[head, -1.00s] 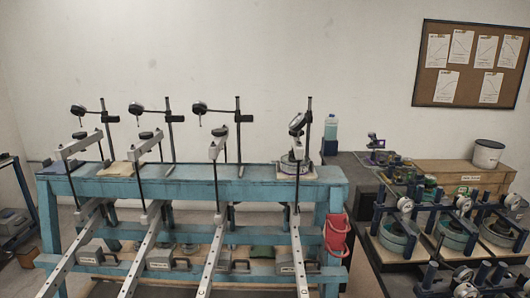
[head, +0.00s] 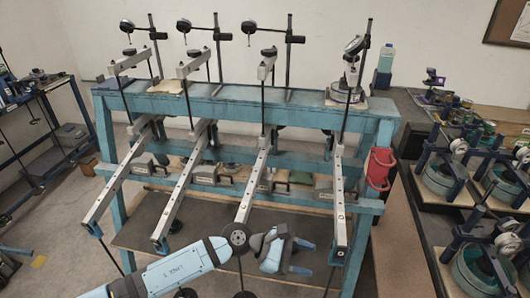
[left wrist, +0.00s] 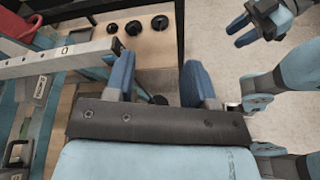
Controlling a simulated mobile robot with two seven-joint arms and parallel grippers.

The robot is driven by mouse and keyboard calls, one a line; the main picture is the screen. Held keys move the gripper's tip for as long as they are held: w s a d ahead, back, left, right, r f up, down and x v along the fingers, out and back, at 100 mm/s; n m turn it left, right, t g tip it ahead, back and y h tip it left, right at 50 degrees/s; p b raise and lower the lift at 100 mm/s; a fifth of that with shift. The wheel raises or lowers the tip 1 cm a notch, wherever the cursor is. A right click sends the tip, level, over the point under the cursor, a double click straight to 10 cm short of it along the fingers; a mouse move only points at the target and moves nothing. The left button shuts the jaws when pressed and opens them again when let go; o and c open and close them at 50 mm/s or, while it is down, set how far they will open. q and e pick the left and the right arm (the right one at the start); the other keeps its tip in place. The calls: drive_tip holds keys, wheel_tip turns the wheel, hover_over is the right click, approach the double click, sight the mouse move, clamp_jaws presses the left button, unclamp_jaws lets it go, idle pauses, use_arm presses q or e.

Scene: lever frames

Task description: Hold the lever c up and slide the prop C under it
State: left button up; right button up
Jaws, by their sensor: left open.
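Several long grey levers slope forward from a teal bench in the head view. Their letters are unreadable there; I take lever c to be the third from the left (head: 255,182). My left gripper (head: 306,257) is open and empty, near the front ends of the third and fourth levers. In the left wrist view its blue fingers (left wrist: 158,72) stand apart with nothing between them. A lever with a dark mark, D or 0 (left wrist: 68,51), runs in from the left beside them. My right gripper (left wrist: 242,31) shows at the top right there. I cannot make out prop C.
The teal bench (head: 225,106) carries dial gauges on stands. A side table at right holds several round devices (head: 443,180). Black round knobs or weights (left wrist: 134,28) stand on a wooden board. A rack (head: 50,130) is at left.

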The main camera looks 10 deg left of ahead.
use_arm(q)
drive_tip(key=w+a+f+m+y, duration=0.3)
drive_tip(key=w+a+m+y, duration=0.3)
drive_tip(key=w+m, duration=0.15)
drive_tip(key=m+t+y, duration=0.3)
drive_tip(key=m+y, duration=0.4)
drive_tip(key=y, duration=0.2)
approach(244, 205)
drive_tip(key=shift+a+f, duration=0.1)
drive_tip(key=shift+f, duration=0.45)
drive_tip(key=shift+w+a+f, duration=0.1)
drive_tip(key=b+x, duration=0.7)
drive_tip(key=x, duration=0.1)
drive_tip(key=shift+w+f, duration=0.1)
drive_tip(key=shift+f, duration=0.3)
drive_tip(key=shift+w+f+b, duration=0.25)
drive_tip(key=shift+f+b, duration=0.15)
drive_tip(key=shift+r, duration=0.1)
